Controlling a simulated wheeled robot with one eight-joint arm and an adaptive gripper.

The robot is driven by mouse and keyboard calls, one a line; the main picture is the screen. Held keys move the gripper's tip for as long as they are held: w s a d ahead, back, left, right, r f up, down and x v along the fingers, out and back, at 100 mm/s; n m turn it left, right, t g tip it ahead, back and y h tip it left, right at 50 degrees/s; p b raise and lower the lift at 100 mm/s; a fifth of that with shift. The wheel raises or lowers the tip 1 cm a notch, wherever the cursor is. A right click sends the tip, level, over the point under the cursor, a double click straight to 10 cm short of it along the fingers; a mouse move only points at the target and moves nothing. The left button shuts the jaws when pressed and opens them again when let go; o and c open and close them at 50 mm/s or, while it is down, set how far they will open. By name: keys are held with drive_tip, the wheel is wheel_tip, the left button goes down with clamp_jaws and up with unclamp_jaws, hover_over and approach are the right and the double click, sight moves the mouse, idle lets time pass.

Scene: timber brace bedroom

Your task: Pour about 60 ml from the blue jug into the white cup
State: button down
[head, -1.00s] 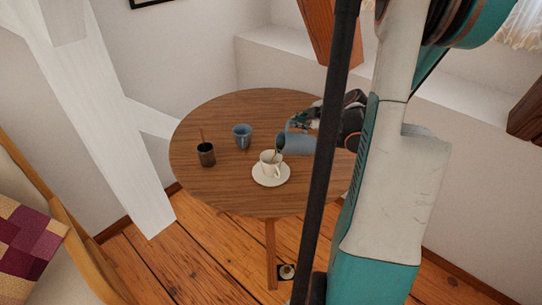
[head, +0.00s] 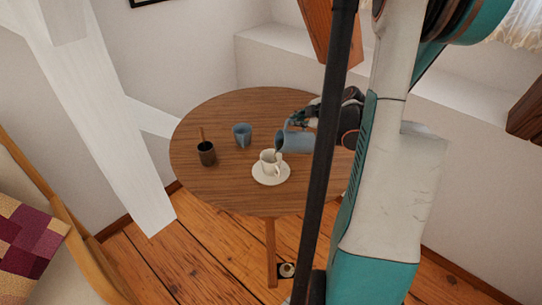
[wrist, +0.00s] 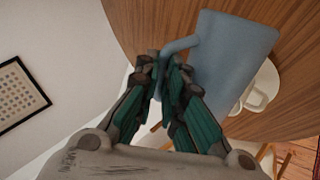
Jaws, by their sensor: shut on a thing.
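The blue jug (head: 298,142) is tilted in the head view, its mouth toward the left, just above and right of the white cup. My gripper (wrist: 163,65) is shut on the jug's handle (wrist: 181,46); the jug's body (wrist: 232,62) fills the middle of the wrist view. The white cup (head: 266,164) stands upright on a white saucer (head: 271,179) on the round table. In the wrist view the cup (wrist: 257,97) is partly hidden behind the jug. I cannot see the liquid level in the cup or jug.
The round wooden table (head: 225,185) also holds a blue mug (head: 242,136) behind the cup and a dark cup (head: 207,154) with a stick in it at the left. A white timber brace (head: 100,120) stands left of the table. The table's front left is clear.

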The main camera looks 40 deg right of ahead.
drive_tip(key=shift+w+a+r+n+g+p, duration=0.3)
drive_tip(key=shift+a+r+g+p, duration=0.05)
drive_tip(key=shift+a+g+p, duration=0.1)
idle(1.4)
drive_tip(key=d+b, duration=0.1)
drive_tip(key=s+d+f+m+t+y+b, duration=0.1)
drive_tip(key=b, duration=0.1)
drive_tip(key=d+f+m+b, duration=0.1)
drive_tip(key=shift+s+f+t+y, duration=0.2)
drive_tip(key=shift+t+y, duration=0.15)
drive_tip(key=shift+y, duration=0.05)
drive_tip(key=shift+a, duration=0.2)
drive_tip(key=shift+d+f+m+t+y, duration=0.2)
drive_tip(key=shift+f+m+t+y, duration=0.1)
drive_tip(key=shift+f+t+y, duration=0.1)
idle(1.2)
